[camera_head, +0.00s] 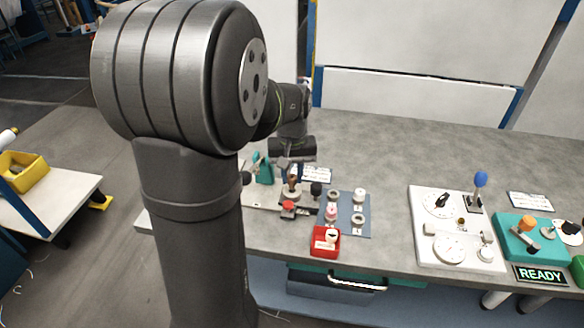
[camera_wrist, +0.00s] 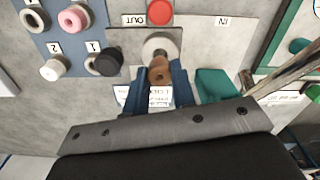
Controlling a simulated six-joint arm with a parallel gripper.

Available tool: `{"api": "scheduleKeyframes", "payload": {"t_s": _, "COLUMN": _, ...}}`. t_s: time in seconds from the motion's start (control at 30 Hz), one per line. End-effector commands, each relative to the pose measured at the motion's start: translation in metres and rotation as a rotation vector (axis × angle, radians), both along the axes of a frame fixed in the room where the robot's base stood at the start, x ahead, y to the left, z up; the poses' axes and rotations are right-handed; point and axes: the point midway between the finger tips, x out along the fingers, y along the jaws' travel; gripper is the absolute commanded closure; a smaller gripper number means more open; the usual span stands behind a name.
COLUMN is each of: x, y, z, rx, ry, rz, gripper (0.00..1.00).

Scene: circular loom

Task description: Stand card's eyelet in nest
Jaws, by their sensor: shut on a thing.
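My gripper (camera_wrist: 157,80) is shut on a brown piece (camera_wrist: 159,71), which I take for an eyelet. Its far end is over or against a pale round ring (camera_wrist: 160,43), possibly the nest; I cannot tell whether it touches. In the head view the brown piece (camera_head: 293,186) stands below my wrist, behind the red button (camera_head: 288,206). A white printed card (camera_wrist: 158,97) lies behind the fingers and is partly hidden; its text is too small to read. A card also shows in the head view (camera_head: 317,174). The blue tray (camera_head: 346,226) holds pink (camera_wrist: 73,17) and white (camera_wrist: 55,68) pieces.
A black round piece (camera_wrist: 105,63) is close left of the fingers, by the tray edge. A red button (camera_wrist: 159,12) marked OUT is beyond the ring. A teal block (camera_wrist: 213,84) is close right. A red bin (camera_head: 325,243) stands at the front; a dial panel (camera_head: 423,262) is farther right.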

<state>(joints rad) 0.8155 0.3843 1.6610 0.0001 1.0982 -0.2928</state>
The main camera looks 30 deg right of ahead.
Motion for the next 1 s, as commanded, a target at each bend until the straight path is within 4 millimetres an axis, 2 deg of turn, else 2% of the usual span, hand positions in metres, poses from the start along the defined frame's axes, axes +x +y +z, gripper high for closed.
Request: {"api": "scheduleKeyframes", "payload": {"t_s": 1.0, "x": 0.000, "y": 0.000, "z": -0.021, "rx": 0.000, "ry": 0.001, "rz": 0.000, "gripper": 1.00}}
